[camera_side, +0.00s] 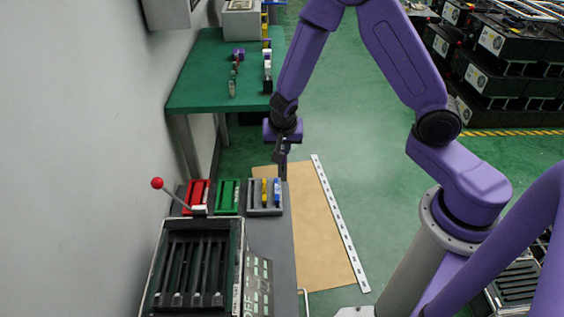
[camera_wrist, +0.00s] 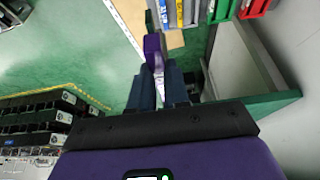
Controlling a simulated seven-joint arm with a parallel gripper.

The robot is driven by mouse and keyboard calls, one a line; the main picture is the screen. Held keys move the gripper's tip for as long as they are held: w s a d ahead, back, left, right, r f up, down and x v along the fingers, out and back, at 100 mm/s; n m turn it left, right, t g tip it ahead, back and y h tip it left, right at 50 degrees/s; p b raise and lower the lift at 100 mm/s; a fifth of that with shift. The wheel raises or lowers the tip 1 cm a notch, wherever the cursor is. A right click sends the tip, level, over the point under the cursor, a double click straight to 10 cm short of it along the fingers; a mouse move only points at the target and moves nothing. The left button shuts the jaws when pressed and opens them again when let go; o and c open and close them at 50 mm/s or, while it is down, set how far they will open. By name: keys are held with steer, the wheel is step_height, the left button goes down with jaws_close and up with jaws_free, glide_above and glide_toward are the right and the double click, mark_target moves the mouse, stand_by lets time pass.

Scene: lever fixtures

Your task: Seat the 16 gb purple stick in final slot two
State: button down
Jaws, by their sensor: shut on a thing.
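My gripper (camera_side: 283,160) points down beside the far right corner of the grey rack (camera_side: 279,209). In the wrist view its two dark fingers (camera_wrist: 158,82) are shut on a purple stick (camera_wrist: 152,45), which stands out past the fingertips. In the side view the held stick cannot be made out, and no size mark on it is readable. The grey rack holds a yellow stick (camera_side: 264,190) and a blue stick (camera_side: 277,190). A black slotted fixture (camera_side: 196,265) stands in front at left. No slot numbers are legible.
A red rack (camera_side: 196,193) and a green rack (camera_side: 228,196) stand left of the grey rack. A lever with a red ball (camera_side: 158,183) rises behind the black fixture. A green table (camera_side: 200,85) with small parts is behind.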

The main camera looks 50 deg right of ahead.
step_height(320, 180, up, 3)
steer(key=shift+f, duration=0.15)
steer(key=w+a, duration=0.2)
steer(key=a, duration=0.7)
glide_above(198, 267)
steer(key=s, duration=0.2)
steer(key=f, duration=0.5)
steer(key=shift+a+f, duration=0.15)
steer(key=shift+a, duration=0.15)
steer(key=shift+f, duration=2.9)
steer(key=shift+f, duration=1.65)
